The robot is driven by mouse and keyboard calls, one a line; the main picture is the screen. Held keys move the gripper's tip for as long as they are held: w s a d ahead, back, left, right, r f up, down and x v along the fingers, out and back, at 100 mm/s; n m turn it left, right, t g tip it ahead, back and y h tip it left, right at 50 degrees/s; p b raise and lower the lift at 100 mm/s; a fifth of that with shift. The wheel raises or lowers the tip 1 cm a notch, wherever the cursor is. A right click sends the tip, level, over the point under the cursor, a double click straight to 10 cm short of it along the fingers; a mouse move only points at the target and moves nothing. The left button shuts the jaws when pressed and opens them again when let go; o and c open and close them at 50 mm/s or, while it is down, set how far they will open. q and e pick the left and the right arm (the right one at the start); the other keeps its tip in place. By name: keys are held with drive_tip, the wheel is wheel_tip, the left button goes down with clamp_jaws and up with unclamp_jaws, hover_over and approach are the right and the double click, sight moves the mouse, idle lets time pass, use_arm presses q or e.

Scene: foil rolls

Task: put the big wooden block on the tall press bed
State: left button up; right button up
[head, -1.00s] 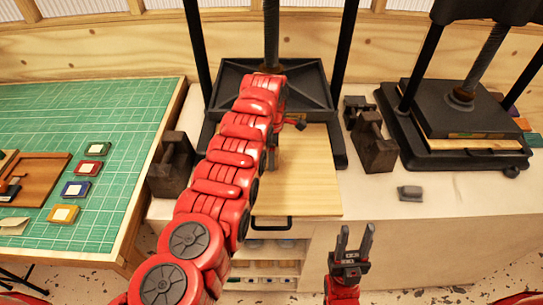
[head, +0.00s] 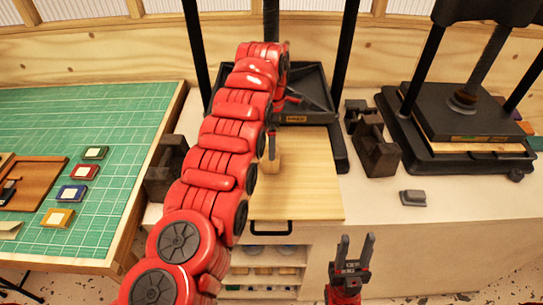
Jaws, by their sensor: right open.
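The tall press (head: 313,92) stands at the back centre. Its ribbed black plate is partly behind my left arm. A pale wooden board (head: 310,185) lies in front of it. A small part of a wooden block (head: 274,163) shows above the board, beside my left forearm. My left gripper (head: 272,147) is mostly hidden by that arm. A grey finger shows just above the block, and I cannot tell whether it grips it. My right gripper (head: 356,240) is open and empty, low in front of the counter, pointing up.
Dark metal weights stand on both sides of the tall press, left (head: 165,165) and right (head: 377,150). A second press (head: 470,120) is at the right, with a small grey object (head: 412,198) before it. A green cutting mat (head: 125,135) with small coloured squares covers the left table.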

use_arm(q)
wheel_tip(320, 180, up, 4)
drive_tip(key=shift+a+r+p, duration=0.1)
drive_tip(key=shift+a+p, duration=0.05)
drive_tip(key=shift+p, duration=1.05)
drive_tip(key=shift+r, duration=0.3)
drive_tip(key=shift+f, duration=0.15)
